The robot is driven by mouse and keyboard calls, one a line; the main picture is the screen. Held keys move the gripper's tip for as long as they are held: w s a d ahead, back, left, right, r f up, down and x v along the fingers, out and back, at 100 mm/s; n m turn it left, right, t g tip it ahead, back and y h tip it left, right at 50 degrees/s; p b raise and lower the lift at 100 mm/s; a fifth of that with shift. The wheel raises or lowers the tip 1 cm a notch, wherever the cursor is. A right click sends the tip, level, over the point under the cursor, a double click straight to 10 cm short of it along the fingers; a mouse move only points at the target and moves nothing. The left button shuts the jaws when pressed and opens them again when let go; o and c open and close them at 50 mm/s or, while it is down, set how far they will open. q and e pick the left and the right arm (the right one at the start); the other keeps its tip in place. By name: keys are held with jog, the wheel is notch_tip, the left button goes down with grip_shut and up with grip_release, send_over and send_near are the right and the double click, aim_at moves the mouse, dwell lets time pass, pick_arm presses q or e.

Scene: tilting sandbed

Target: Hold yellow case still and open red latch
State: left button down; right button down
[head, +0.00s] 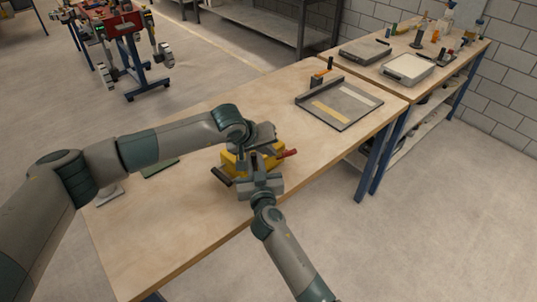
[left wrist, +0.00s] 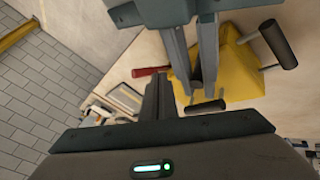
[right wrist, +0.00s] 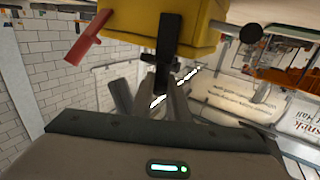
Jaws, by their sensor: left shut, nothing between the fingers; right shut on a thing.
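The yellow case (head: 229,160) sits near the table's front edge, largely covered by my grippers in the head view. It also shows in the left wrist view (left wrist: 240,75) and the right wrist view (right wrist: 190,22). The red latch (head: 288,153) sticks out from its right side; it also shows in the left wrist view (left wrist: 150,71) and right wrist view (right wrist: 88,37). My left gripper (head: 266,146) is shut and empty over the case, close to the latch. My right gripper (right wrist: 165,66) appears shut on a black handle (right wrist: 168,35) of the case.
Another black handle (head: 221,175) sticks out at the case's left. A grey tray (head: 339,103) with pale strips lies farther back on the table. A dark green flat piece (head: 160,168) lies to the left. The table's left front is clear.

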pick_arm(q)
jog(key=s+r, duration=0.4)
jog(key=s, duration=0.2)
jog(key=shift+s+a+r, duration=0.25)
jog(key=shift+a, duration=0.15)
jog(key=shift+w, duration=0.1)
jog(key=w+a+r+m+g, duration=0.2)
jog(key=w+r+m, duration=0.3)
jog(key=w, duration=0.2)
jog(key=shift+w+a+m+h, duration=0.3)
jog(key=shift+w+a, duration=0.05)
jog(key=shift+a, duration=0.05)
jog(key=shift+f, duration=0.15)
dwell(0.3)
send_near(287, 154)
jog(key=w+f, duration=0.2)
jog(key=shift+d+f, duration=0.4)
jog(key=shift+d, duration=0.4)
jog(key=shift+d+f, duration=0.45)
jog(key=shift+d, duration=0.35)
